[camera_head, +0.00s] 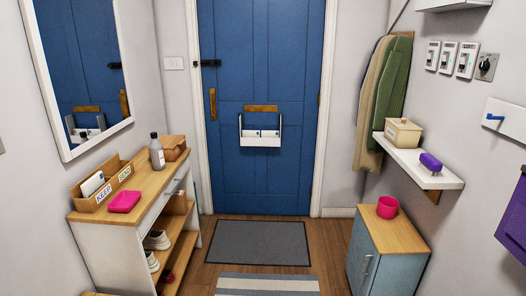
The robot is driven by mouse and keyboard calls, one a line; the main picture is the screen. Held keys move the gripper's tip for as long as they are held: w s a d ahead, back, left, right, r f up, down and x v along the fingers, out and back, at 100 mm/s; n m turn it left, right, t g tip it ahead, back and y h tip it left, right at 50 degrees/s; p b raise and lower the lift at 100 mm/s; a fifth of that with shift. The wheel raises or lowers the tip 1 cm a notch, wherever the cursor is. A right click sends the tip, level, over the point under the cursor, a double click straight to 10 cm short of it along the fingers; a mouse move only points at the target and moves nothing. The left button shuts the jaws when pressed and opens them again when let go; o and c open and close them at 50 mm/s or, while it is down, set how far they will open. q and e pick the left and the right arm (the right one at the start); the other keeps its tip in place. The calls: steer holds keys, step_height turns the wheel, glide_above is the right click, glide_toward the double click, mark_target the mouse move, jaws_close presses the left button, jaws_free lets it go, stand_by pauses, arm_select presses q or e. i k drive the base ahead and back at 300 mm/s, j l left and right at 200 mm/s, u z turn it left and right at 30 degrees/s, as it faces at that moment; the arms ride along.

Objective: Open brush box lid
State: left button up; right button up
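A cream box (402,137) with a lid and a small knob on top stands on the white wall shelf (408,159) at the right. Its lid looks closed, and a small label, too small to read, is on its front. A purple brush-like object (431,163) lies on the same shelf, to the right of the box and nearer to me. A brown wooden box (174,148), also looking closed, stands at the back of the left cabinet. I cannot tell from labels which one is the brush box. Neither of my grippers is in view.
A wooden-topped cabinet (391,233) with a pink cup (387,207) stands below the shelf. Coats (385,95) hang behind it. The left cabinet (151,190) holds a bottle (157,151), a pink tray (124,201) and a sorter (102,187). The floor between, with a grey mat (259,242), is clear.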

mark_target(168, 141)
steer(key=i, duration=2)
